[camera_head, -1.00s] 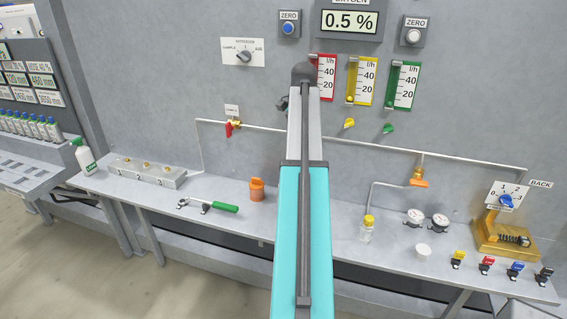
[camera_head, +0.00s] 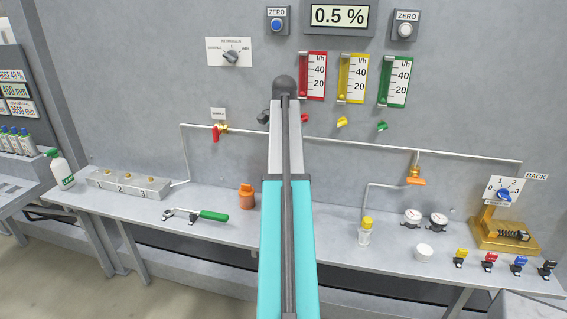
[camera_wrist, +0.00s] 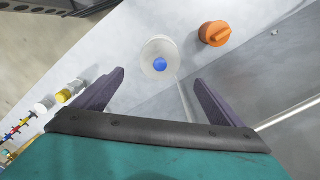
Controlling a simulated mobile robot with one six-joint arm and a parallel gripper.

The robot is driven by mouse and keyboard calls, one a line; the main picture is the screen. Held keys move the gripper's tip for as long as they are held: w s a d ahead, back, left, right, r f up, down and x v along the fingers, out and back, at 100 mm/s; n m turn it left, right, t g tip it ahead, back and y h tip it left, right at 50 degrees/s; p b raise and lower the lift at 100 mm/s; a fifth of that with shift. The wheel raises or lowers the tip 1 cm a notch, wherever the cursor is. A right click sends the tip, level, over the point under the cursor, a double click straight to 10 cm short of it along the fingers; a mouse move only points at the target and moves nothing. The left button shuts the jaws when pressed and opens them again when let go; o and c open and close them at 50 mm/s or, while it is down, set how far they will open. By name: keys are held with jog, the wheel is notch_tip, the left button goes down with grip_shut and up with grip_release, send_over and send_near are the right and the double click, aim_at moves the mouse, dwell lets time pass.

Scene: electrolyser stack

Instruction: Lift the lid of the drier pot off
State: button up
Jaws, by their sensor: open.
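In the wrist view a round white piece with a blue round centre (camera_wrist: 160,62) lies beyond my gripper, in line with the gap between the fingers. It looks like the drier pot's lid with a blue knob, seen from above; its sides are not clear. My gripper (camera_wrist: 159,79) is open and empty, its two dark fingers spread below the white piece in the picture and apart from it. In the head view my arm covers this piece and the gripper.
An orange capped pot (camera_head: 246,197) stands on the bench left of my arm, close by the white piece in the wrist view (camera_wrist: 214,34). A green-handled tool (camera_head: 213,215) lies further left. A yellow-capped bottle (camera_head: 366,232) and white tub (camera_head: 424,253) stand right.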

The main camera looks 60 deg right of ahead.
jog(key=shift+f, duration=0.1)
jog(key=shift+f+p, duration=1.9)
jog(key=shift+f, duration=4.85)
jog(key=shift+s, duration=0.1)
jog(key=c, duration=1.2)
jog(key=shift+r, duration=0.1)
jog(key=shift+c, duration=0.2)
jog(key=shift+r, duration=0.1)
jog(key=shift+r+p, duration=0.35)
jog(key=shift+r+p, duration=2.15)
jog(key=shift+r, duration=0.8)
